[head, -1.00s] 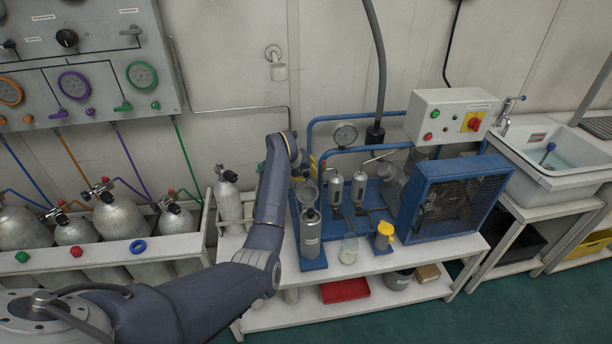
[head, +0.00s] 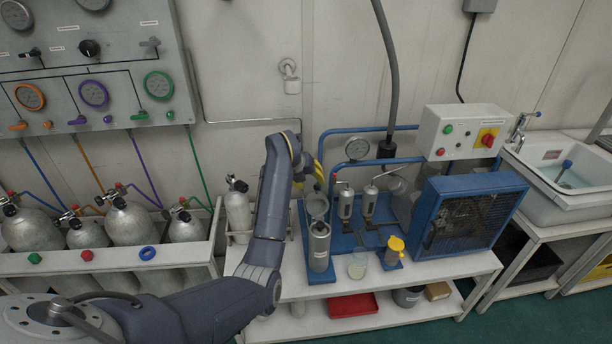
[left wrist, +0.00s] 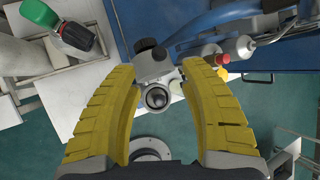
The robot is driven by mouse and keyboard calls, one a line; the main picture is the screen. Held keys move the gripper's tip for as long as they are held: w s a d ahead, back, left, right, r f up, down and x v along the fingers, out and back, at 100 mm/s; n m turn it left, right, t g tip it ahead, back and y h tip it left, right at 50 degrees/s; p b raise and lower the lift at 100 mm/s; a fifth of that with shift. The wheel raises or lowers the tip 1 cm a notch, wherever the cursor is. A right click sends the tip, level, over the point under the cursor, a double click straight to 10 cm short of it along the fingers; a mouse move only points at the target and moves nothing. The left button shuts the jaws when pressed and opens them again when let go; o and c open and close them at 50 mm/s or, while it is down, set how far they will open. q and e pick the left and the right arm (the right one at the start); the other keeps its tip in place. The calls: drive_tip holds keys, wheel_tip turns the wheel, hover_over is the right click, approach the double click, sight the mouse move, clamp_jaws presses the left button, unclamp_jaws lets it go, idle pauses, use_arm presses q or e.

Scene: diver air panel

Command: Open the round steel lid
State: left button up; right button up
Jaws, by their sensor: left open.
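A small round steel lid-like disc (head: 316,206) shows on the blue-based rig, just behind the upright grey steel canister (head: 319,246); whether it is shut is too small to tell. My left gripper (head: 319,174) is above and behind it, its yellow fingers partly hidden by my wrist. In the left wrist view my open fingers (left wrist: 153,72) stand on either side of a steel fitting (left wrist: 153,70) with a dark round knob. They look apart from it, and I cannot tell whether it belongs to the lid. My right gripper is in neither view.
A blue caged compressor (head: 470,215) and a control box (head: 462,133) stand right of the rig. A clear beaker (head: 357,266) and yellow-topped cup (head: 394,250) stand in front. A gas cylinder (head: 238,208) stands left, near my forearm.

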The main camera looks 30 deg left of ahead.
use_arm(q)
drive_tip(key=shift+v, duration=2.2)
